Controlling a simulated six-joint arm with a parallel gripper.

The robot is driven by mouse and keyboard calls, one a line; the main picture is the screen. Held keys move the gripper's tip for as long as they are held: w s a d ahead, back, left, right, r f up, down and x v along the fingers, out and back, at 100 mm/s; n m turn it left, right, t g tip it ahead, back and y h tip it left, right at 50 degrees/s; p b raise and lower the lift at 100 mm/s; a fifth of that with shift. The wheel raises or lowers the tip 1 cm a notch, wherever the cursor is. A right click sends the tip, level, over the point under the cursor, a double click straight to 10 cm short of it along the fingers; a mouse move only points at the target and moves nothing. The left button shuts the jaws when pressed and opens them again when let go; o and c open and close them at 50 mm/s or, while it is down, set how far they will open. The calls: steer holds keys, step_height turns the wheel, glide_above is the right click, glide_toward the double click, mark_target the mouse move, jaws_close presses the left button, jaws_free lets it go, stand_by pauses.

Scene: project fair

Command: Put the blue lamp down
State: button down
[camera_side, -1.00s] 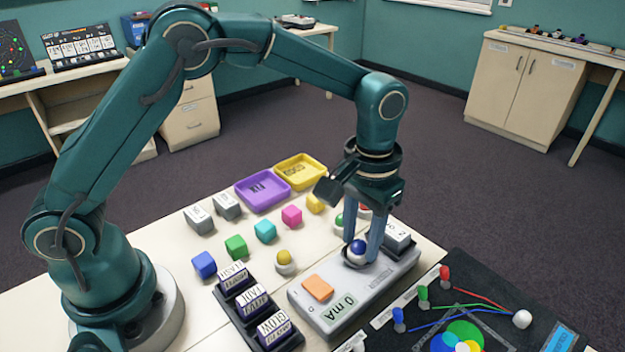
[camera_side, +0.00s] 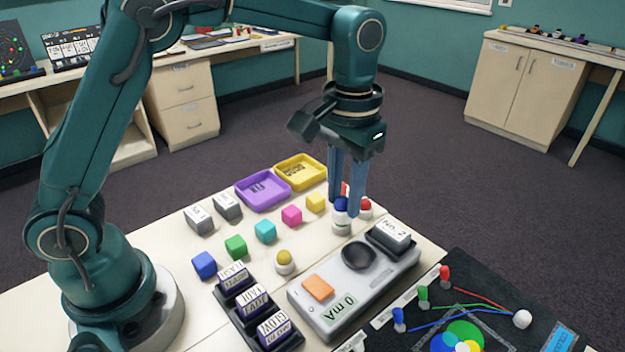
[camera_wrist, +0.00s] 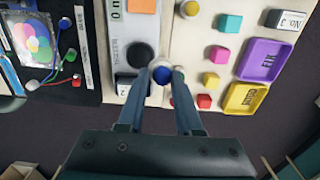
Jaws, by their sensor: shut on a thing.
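The blue lamp (camera_side: 341,204), a blue dome on a white base, is between the fingers of my gripper (camera_side: 346,208). My gripper is shut on it and holds it upright. In the wrist view the lamp's blue top (camera_wrist: 162,74) shows between the fingertips. In the side view it appears behind the grey meter (camera_side: 345,318), apart from the meter's empty dark round socket (camera_side: 358,256). The gap between its base and the table is hard to judge. A red lamp (camera_side: 366,205) stands close to its right.
Coloured cubes, including a pink one (camera_side: 291,215), and a yellow lamp (camera_side: 284,260) stand to the left. Purple (camera_side: 243,196) and yellow (camera_side: 281,177) trays lie behind. The No. 2 block (camera_side: 392,236) sits on the meter's right end. A black board (camera_side: 440,300) lies in front right.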

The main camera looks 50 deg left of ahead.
steer(key=a+r, duration=0.4)
steer(key=a, duration=0.3)
steer(key=s+a+f+y, duration=0.1)
steer(key=s+a, duration=0.4)
steer(key=a, duration=0.6)
steer(key=s+a+f+y, duration=0.1)
steer(key=s+a, duration=0.3)
steer(key=a, duration=0.7)
glide_above(263, 193)
steer(key=f, duration=0.7)
steer(key=shift+d+f, duration=0.15)
steer(key=shift+d, duration=0.15)
steer(key=shift+f, duration=1.9)
steer(key=shift+f, duration=0.1)
steer(key=c, duration=0.6)
jaws_free()
